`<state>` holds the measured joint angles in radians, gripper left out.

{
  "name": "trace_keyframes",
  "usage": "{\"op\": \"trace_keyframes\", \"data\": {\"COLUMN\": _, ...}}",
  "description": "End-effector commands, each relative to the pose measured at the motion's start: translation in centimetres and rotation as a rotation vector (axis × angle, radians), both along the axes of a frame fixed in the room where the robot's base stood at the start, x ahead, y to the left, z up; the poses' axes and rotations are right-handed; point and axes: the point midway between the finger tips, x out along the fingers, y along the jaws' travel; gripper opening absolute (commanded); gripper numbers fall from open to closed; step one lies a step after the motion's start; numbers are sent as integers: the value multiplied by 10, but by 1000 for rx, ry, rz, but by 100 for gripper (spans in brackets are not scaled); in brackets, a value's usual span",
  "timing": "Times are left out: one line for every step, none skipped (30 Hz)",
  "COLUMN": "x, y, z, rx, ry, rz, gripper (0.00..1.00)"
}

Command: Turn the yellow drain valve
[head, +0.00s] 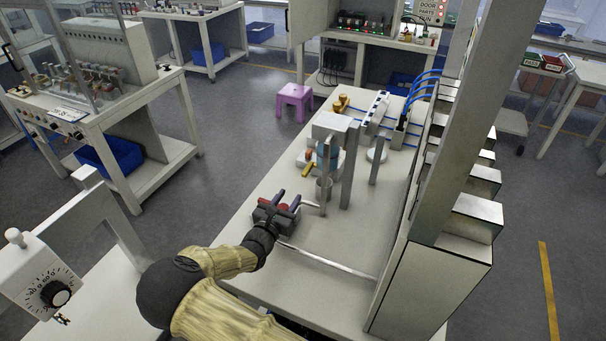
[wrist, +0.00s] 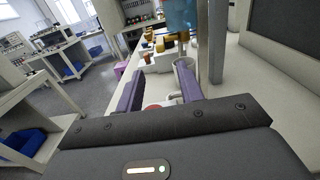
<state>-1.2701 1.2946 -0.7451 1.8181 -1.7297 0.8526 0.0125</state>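The yellow drain valve handle (head: 308,171) shows in the head view, low on a white unit (head: 330,126) with a blue container (head: 328,149) on the bench. My gripper (head: 287,197) is in front of it, nearer the camera and a little left, apart from it. Its two purple fingers are spread with a gap between them and hold nothing that I can make out. In the wrist view my gripper (wrist: 158,85) is open too.
A pale cup (head: 324,187) stands below the unit, right of the fingers. Metal posts (head: 348,165) rise close by on the right. A tall grey column and panel bound the bench's right side. The near bench top (head: 335,245) is mostly clear.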

Motion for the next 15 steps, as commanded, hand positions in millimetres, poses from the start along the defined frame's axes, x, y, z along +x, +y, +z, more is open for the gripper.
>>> {"op": "trace_keyframes", "data": {"x": 9, "y": -4, "z": 2, "rx": 0, "ry": 0, "rz": -2, "gripper": 37}}
{"op": "trace_keyframes", "data": {"x": 15, "y": -6, "z": 2, "rx": 1, "ry": 0, "rz": -3, "gripper": 37}}
{"op": "trace_keyframes", "data": {"x": 21, "y": -9, "z": 2, "rx": 0, "ry": 0, "rz": -2, "gripper": 37}}
{"op": "trace_keyframes", "data": {"x": 26, "y": -10, "z": 2, "rx": 0, "ry": 0, "rz": -2, "gripper": 37}}
{"op": "trace_keyframes", "data": {"x": 31, "y": -12, "z": 2, "rx": 0, "ry": 0, "rz": -1, "gripper": 37}}
{"op": "trace_keyframes", "data": {"x": 38, "y": -14, "z": 2, "rx": 1, "ry": 0, "rz": -2, "gripper": 37}}
{"op": "trace_keyframes", "data": {"x": 43, "y": -16, "z": 2, "rx": 1, "ry": 0, "rz": -2, "gripper": 37}}
{"op": "trace_keyframes", "data": {"x": 47, "y": -18, "z": 2, "rx": 0, "ry": 1, "rz": -2, "gripper": 37}}
{"op": "trace_keyframes", "data": {"x": 54, "y": -21, "z": 2, "rx": 1, "ry": 1, "rz": -2, "gripper": 37}}
{"op": "trace_keyframes", "data": {"x": 59, "y": -22, "z": 2, "rx": 1, "ry": 0, "rz": -2, "gripper": 37}}
{"op": "trace_keyframes", "data": {"x": 64, "y": -24, "z": 2, "rx": 1, "ry": 0, "rz": -1, "gripper": 37}}
{"op": "trace_keyframes", "data": {"x": 71, "y": -27, "z": 2, "rx": 1, "ry": -1, "rz": -2, "gripper": 37}}
{"op": "trace_keyframes", "data": {"x": 75, "y": -28, "z": 2, "rx": 1, "ry": -1, "rz": -1, "gripper": 37}}
{"op": "trace_keyframes", "data": {"x": 80, "y": -30, "z": 2, "rx": 0, "ry": 0, "rz": -1, "gripper": 37}}
{"op": "trace_keyframes", "data": {"x": 85, "y": -31, "z": 2, "rx": 1, "ry": 0, "rz": -1, "gripper": 37}}
